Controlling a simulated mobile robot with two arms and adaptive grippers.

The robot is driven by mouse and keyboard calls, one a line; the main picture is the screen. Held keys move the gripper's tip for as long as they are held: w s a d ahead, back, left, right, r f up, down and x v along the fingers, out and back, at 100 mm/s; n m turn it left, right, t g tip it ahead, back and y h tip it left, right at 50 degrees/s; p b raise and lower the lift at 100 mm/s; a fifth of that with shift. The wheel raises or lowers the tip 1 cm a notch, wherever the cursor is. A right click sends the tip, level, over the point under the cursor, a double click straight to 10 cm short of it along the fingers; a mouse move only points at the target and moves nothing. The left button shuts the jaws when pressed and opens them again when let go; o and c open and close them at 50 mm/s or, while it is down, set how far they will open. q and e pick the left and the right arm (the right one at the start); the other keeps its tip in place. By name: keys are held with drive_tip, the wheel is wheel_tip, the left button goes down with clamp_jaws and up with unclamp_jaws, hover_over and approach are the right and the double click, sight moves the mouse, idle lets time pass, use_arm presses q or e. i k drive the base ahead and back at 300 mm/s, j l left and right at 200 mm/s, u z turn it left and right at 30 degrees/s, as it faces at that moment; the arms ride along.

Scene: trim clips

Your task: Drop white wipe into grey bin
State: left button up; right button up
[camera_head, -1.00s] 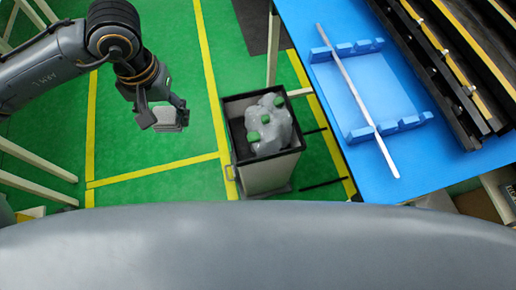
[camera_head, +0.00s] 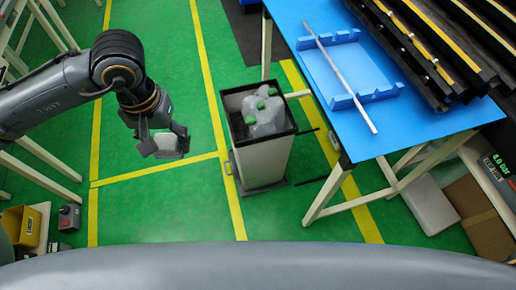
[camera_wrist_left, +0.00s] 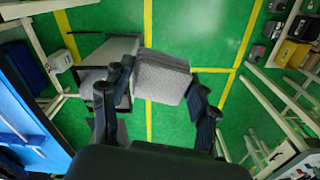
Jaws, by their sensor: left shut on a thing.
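My left gripper (camera_head: 165,146) is shut on the white wipe (camera_head: 172,143), a pale folded block. In the left wrist view the wipe (camera_wrist_left: 160,78) sits between the two dark fingers of the gripper (camera_wrist_left: 158,95). The grey bin (camera_head: 262,160) stands on the green floor to the right of the gripper, with an open dark-rimmed top. A translucent container with green caps (camera_head: 264,118) sits in its mouth. The gripper and wipe are apart from the bin in the head view. In the left wrist view the bin (camera_wrist_left: 110,60) is partly hidden behind the left finger. My right gripper is not in view.
A blue-topped table (camera_head: 400,140) stands right of the bin, carrying a blue clip holder (camera_head: 365,95), a long pale strip (camera_head: 345,80) and dark rails (camera_head: 430,60). A yellow bin (camera_head: 22,226) is at lower left. Floor between gripper and grey bin is clear.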

sight(254, 129)
drive_tip(key=j+z, duration=0.1)
drive_tip(key=z, duration=1.5)
drive_tip(key=j+z, duration=0.2)
drive_tip(key=j, duration=2.4)
